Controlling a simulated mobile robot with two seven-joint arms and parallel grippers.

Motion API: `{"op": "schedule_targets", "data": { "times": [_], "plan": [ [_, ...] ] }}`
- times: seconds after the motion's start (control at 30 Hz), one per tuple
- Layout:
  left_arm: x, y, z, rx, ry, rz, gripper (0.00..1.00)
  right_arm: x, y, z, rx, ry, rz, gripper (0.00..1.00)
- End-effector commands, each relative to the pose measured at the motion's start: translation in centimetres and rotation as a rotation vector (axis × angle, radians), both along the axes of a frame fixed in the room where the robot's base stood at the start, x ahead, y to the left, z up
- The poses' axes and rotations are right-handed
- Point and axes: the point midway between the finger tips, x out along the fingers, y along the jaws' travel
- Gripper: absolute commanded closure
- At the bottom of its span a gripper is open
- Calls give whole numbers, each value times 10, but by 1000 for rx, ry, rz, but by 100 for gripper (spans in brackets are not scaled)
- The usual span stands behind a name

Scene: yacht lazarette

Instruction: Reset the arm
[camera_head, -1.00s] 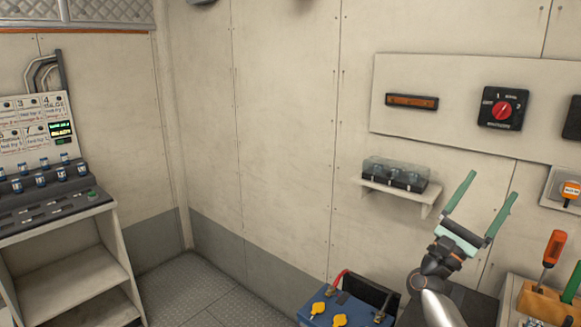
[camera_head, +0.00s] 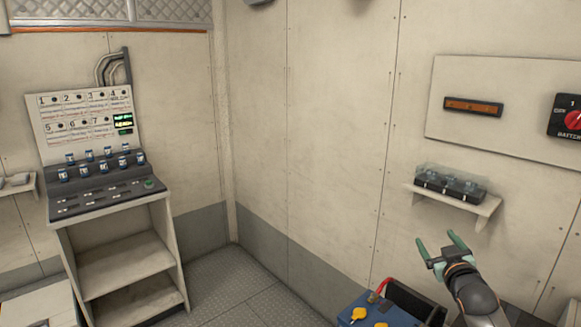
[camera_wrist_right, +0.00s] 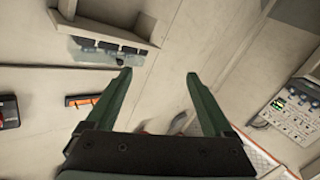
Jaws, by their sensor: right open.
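My right gripper (camera_head: 438,247) has green fingers and shows at the lower right of the head view. It is open and empty, in the air in front of the wall and below the small wall shelf. In the right wrist view its two fingers (camera_wrist_right: 160,75) stand wide apart with nothing between them. My left gripper is in neither view.
A small shelf (camera_head: 487,208) with a clear-covered block (camera_head: 450,183) is close above my right gripper. A blue battery (camera_head: 375,313) stands below it. A panel (camera_head: 480,70) with a red rotary switch (camera_head: 574,120) is at right. A console (camera_head: 100,190) stands left. The floor corner (camera_head: 232,285) is clear.

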Motion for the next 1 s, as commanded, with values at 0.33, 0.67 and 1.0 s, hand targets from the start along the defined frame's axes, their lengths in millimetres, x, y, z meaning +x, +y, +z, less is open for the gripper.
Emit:
{"op": "schedule_targets", "data": {
  "times": [0.33,0.67,1.0],
  "plan": [
    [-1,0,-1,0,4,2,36,-91,70,-154,75,208,104,13],
    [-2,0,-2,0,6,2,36,-259,144,-282,203,471,183,13],
    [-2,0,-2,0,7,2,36,-396,187,-321,323,658,192,13]
  ]
}}
